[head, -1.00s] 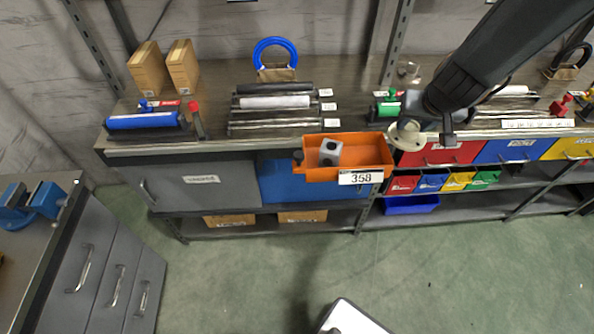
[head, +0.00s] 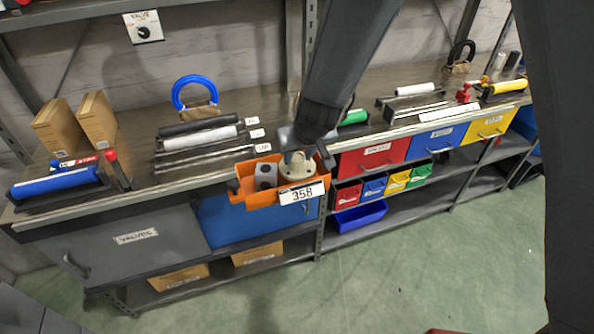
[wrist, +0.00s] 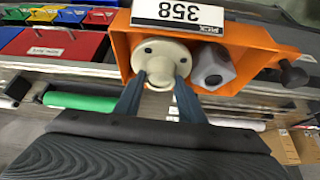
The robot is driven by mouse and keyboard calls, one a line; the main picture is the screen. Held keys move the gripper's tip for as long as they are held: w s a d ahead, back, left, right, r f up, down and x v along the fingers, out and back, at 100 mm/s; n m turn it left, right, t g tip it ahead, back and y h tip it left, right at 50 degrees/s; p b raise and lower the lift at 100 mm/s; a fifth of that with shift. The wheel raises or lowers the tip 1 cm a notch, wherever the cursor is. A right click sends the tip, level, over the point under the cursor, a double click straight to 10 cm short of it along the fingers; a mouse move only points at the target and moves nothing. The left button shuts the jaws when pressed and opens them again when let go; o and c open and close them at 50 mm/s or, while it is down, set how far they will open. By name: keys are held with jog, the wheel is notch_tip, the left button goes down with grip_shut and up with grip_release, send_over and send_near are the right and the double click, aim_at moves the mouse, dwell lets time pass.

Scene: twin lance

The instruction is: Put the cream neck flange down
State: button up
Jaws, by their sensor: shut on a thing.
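The cream neck flange (head: 297,167) is a pale disc with bolt holes and a raised neck. It is at the right part of the orange bin labelled 358 (head: 265,193), inside the bin's outline; I cannot tell whether it touches the floor. In the wrist view the flange (wrist: 161,62) faces the camera, with its neck between the fingers of my gripper (wrist: 160,92), which is shut on it. The orange bin (wrist: 255,50) also shows there. A grey block with a round hole (head: 266,176) sits left of the flange in the bin, apparently close beside it; the block (wrist: 212,69) shows in the wrist view too.
The bin is at the bench's front edge, above a blue drawer (head: 245,222). Red (head: 372,157), blue and yellow drawers are to the right. Rollers (head: 200,138) lie behind left, and a green roller (head: 353,117) lies behind right. Cardboard boxes (head: 97,120) stand far left.

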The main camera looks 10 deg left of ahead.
aim_at(300, 164)
jog(key=shift+f+b, duration=1.45)
jog(key=shift+f, duration=0.5)
jog(key=shift+f, duration=0.2)
jog(key=o, duration=1.1)
jog(key=shift+r, duration=0.1)
jog(key=p+v, duration=0.6)
jog(key=v, duration=0.6)
jog(key=shift+s+r, duration=0.1)
jog(key=shift+r, duration=0.05)
